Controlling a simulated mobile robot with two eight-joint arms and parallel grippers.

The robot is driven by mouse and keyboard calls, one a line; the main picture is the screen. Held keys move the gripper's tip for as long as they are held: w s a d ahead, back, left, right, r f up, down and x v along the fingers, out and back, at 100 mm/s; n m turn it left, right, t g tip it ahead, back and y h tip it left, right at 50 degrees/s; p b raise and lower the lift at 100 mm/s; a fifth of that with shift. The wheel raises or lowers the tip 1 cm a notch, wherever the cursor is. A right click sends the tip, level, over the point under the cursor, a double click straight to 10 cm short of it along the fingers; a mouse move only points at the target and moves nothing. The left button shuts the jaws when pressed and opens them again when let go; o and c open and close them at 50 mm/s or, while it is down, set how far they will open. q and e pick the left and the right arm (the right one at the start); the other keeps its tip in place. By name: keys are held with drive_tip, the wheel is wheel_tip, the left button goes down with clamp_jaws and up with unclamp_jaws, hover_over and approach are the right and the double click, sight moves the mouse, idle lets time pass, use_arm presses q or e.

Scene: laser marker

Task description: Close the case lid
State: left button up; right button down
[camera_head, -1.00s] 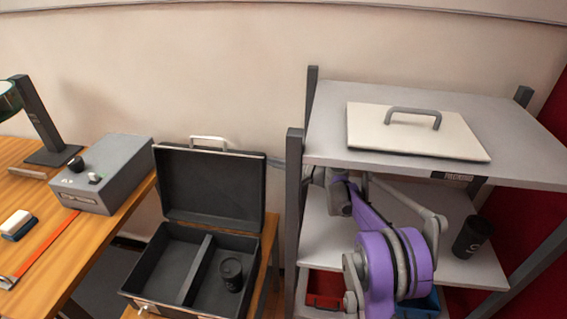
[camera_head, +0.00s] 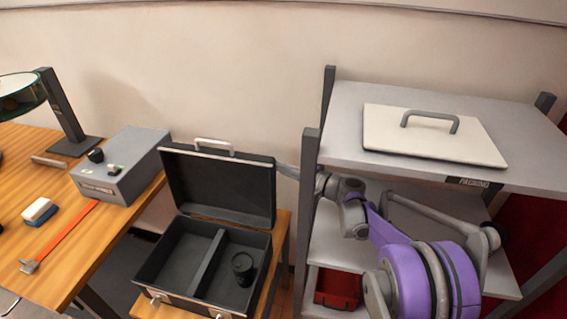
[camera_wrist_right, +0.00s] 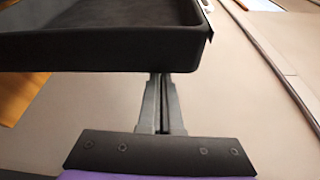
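The black case (camera_head: 165,262) stands open on a small wooden stand, its lid (camera_head: 222,185) raised upright at the back with a light handle on top. A divider splits the inside, and a black cup (camera_head: 242,265) stands in the right compartment. My right arm comes across the shelf from the right. Its gripper (camera_head: 288,171) is at the lid's right edge, with the tips hidden behind it. In the right wrist view, the gripper fingers (camera_wrist_right: 162,88) are together and reach to the rim of the lid (camera_wrist_right: 100,40); contact is unclear. My left gripper is out of view.
A grey shelf unit (camera_head: 340,105) on the right carries a white lidded panel (camera_head: 430,135); a red bin (camera_head: 338,290) sits lower down. On the left, a wooden table (camera_head: 60,235) holds a grey control box (camera_head: 125,165), a lamp and small items.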

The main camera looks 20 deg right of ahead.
drive_tip(key=shift+s+a+r, duration=0.1)
drive_tip(key=shift+s+a, duration=0.15)
drive_tip(key=shift+s, duration=0.05)
